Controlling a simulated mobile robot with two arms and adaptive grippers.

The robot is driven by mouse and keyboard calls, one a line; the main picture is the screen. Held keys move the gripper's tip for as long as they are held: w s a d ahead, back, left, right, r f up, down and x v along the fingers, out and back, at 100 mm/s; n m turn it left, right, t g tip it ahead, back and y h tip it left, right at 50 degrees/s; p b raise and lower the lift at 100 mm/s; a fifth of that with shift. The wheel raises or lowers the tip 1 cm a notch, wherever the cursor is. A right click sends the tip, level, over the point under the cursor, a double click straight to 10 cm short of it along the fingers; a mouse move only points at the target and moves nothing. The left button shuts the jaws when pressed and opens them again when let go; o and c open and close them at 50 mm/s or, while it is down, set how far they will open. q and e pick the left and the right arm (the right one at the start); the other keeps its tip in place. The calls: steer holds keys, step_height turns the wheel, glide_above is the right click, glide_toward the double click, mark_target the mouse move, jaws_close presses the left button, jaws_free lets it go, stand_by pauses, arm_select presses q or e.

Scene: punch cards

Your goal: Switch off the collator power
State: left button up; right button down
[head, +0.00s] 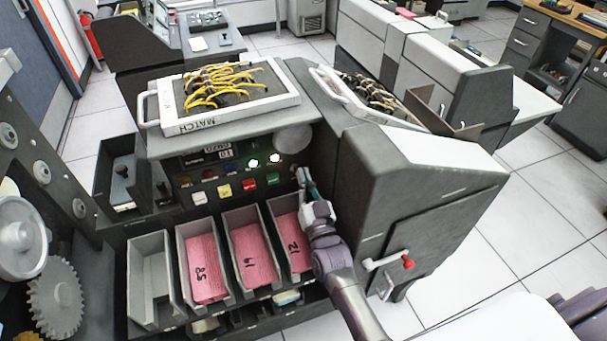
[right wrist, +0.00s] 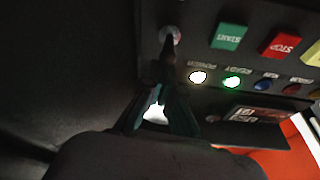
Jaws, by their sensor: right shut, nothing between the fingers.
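The collator (head: 345,150) is a dark grey machine with a sloped control panel above card bins. My right gripper (head: 301,174) is shut and empty at the right end of that panel. In the right wrist view my right gripper (right wrist: 167,42) has its fingertips at a round silver power switch (right wrist: 171,33), partly covering it. I cannot tell whether they touch it, nor how the switch is set. The white POWER lamp (right wrist: 197,77) and the green READY lamp (right wrist: 232,82) are lit. My left gripper is not in view.
A green START button (right wrist: 229,37) and a red STOP button (right wrist: 281,43) sit close beside the switch. Bins below hold pink cards (head: 254,257). A wired plugboard (head: 225,90) lies above the panel. A red-knobbed lever (head: 408,262) is on the collator's side.

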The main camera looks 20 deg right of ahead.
steer(key=s, duration=1.4)
steer(key=shift+s+a+f, duration=0.25)
steer(key=shift+s+f, duration=0.15)
steer(key=shift+w, duration=0.1)
steer(key=w, duration=0.2)
steer(key=w+b, duration=0.1)
steer(key=w, duration=0.2)
steer(key=shift+w+f, duration=0.25)
steer(key=shift+w, duration=0.05)
